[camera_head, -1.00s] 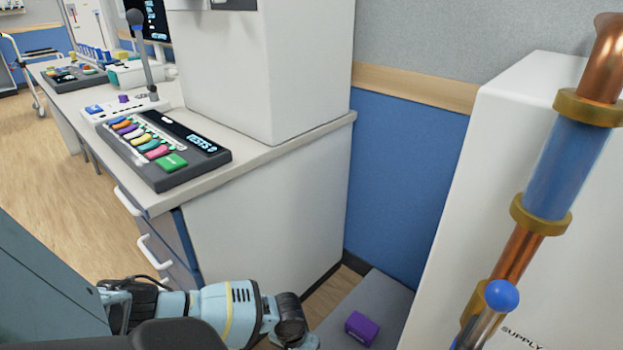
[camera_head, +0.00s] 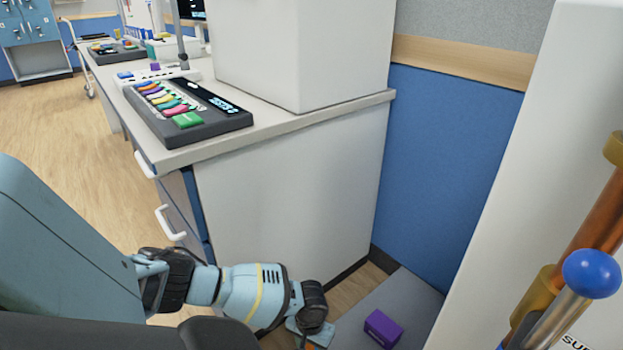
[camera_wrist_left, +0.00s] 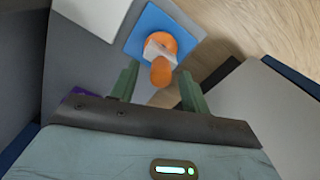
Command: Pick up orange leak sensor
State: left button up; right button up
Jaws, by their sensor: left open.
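The orange leak sensor (camera_wrist_left: 161,44) shows in the left wrist view, a rounded orange body with a pale grey band. It rests on a blue square (camera_wrist_left: 136,33) on a grey surface. My left gripper (camera_wrist_left: 158,84) is open, its two green fingers apart. In the head view my left wrist reaches down at the bottom centre, and the fingers are cut off by the lower edge. My right gripper is not in view.
A purple box (camera_head: 383,328) sits on the grey floor slab (camera_head: 412,298), right of my left wrist. The white counter's side panel (camera_head: 290,205) stands close behind the arm. A white cabinet (camera_head: 510,210) with copper pipework and a blue-knobbed lever (camera_head: 591,273) is on the right.

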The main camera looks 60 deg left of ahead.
pick_arm(q)
jog(key=shift+f, duration=0.35)
notch_tip(320, 180, down, 5)
jog(key=b, duration=0.3)
jog(key=shift+a+r+b, duration=0.15)
jog(key=shift+r+b, duration=0.05)
jog(key=shift+b, duration=0.1)
jog(key=shift+w, duration=0.1)
grip_shut()
